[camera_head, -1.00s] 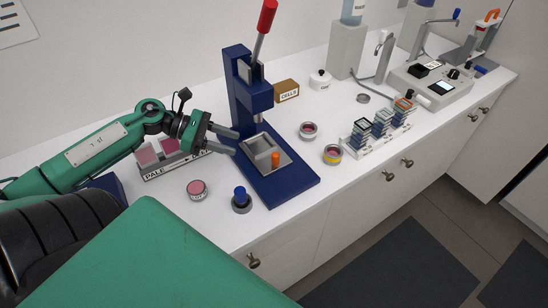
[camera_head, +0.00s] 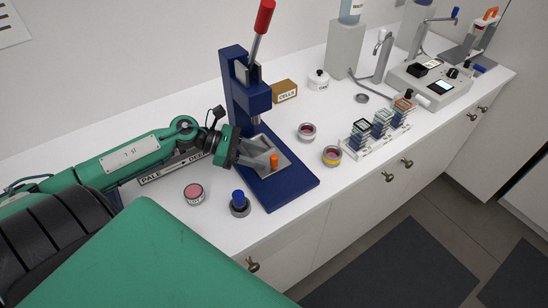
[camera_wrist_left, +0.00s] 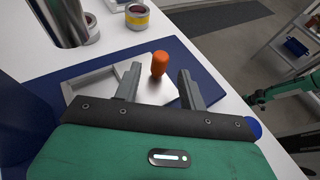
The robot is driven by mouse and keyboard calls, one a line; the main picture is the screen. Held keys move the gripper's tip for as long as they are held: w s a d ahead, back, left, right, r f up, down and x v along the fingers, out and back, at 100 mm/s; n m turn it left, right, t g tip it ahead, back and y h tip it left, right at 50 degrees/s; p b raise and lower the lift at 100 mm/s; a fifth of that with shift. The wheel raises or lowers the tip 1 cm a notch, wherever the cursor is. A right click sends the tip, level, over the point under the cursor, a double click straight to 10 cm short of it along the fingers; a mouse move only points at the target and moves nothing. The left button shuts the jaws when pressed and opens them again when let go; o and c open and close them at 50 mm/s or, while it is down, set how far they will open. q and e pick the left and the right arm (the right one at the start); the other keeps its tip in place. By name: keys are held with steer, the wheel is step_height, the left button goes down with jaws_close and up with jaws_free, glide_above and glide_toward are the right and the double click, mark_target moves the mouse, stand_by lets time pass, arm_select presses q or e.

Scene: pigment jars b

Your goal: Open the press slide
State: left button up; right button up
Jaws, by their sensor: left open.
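The blue press (camera_head: 240,90) stands on the white counter, with a red-tipped lever (camera_head: 264,18) raised at its top. On its base lies the grey metal slide (camera_head: 284,158) with an orange knob (camera_head: 274,160). My left gripper (camera_head: 274,157) reaches in low over the slide from the left. In the left wrist view, the open left gripper (camera_wrist_left: 158,88) has the orange knob (camera_wrist_left: 159,64) between its fingers, slightly beyond the tips, with no clear contact. The slide's frame and plate (camera_wrist_left: 92,84) show there too.
A blue-topped tool (camera_head: 239,203) and a pink jar (camera_head: 194,194) stand in front of the press. Open jars (camera_head: 332,156) and a rack of stacked cells (camera_head: 362,133) are to its right. A CELLS box (camera_head: 285,91) is behind. The labelled pale-to-deep rack (camera_head: 160,178) is partly hidden by my arm.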

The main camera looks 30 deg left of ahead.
mark_target(274, 168)
arm_select(q)
steer(key=shift+p+x, duration=0.7)
steer(key=shift+x, duration=2)
jaws_close()
